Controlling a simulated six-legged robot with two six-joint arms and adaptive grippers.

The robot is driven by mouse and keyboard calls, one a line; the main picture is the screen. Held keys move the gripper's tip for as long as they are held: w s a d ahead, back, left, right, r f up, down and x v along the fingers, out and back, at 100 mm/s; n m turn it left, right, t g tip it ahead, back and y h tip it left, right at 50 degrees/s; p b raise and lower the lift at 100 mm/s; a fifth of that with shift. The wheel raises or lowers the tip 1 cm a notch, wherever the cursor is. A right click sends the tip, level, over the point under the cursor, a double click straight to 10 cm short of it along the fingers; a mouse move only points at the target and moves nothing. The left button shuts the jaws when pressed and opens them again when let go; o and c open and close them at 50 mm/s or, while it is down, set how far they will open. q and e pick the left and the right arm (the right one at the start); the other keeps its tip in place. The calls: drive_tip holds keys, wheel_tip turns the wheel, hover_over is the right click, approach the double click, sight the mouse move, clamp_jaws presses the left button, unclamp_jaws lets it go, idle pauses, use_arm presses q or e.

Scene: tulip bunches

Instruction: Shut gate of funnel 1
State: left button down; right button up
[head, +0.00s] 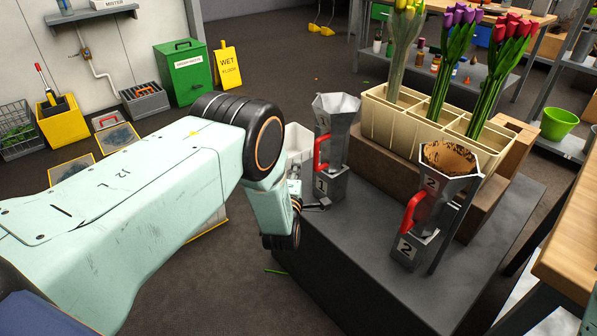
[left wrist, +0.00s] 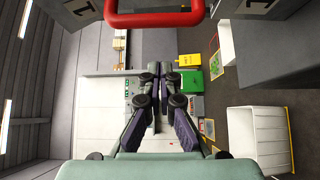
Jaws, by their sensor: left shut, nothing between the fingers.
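Funnel 1 (head: 338,112) is a grey metal hopper on a stand with a "1" plate, at the near left part of the dark table. Its red gate handle (head: 321,153) is a loop on the funnel's left side. The red handle (left wrist: 155,20) also spans the top of the left wrist view, close to the camera. My left gripper (left wrist: 157,72) is shut and empty, its fingertips apart from the handle in that view. In the head view my left arm covers most of this gripper, low beside the base of funnel 1. My right gripper is not in view.
Funnel 2 (head: 443,188), with brown contents and a red handle (head: 413,212), stands to the right. Behind is a cream divided holder (head: 384,112) with several tulip bunches. A white bin (head: 299,142) stands left of funnel 1. The dark tabletop (head: 365,270) is clear in front.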

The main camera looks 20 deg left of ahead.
use_arm(q)
drive_tip(key=s+d+p, duration=0.2)
drive_tip(key=s+d, duration=0.2)
drive_tip(key=d, duration=0.5)
drive_tip(key=s+a+f+m+g+h, duration=0.3)
drive_tip(key=s+f+m+g, duration=0.7)
drive_tip(key=s+f+m, duration=0.7)
drive_tip(key=s+a+r+m+g, duration=0.1)
drive_tip(key=s+r+g, duration=0.1)
drive_tip(key=s, duration=0.7)
drive_tip(key=s+a+r+m+g+p, duration=0.1)
drive_tip(key=s+r+g, duration=0.2)
drive_tip(key=s, duration=0.6)
drive_tip(key=s+a+r+m+g+h, duration=0.1)
drive_tip(key=s+r+g, duration=0.1)
drive_tip(key=s, duration=0.8)
drive_tip(key=shift+a+r+g, duration=0.25)
drive_tip(key=shift+r+g, duration=0.05)
drive_tip(key=shift+r, duration=0.5)
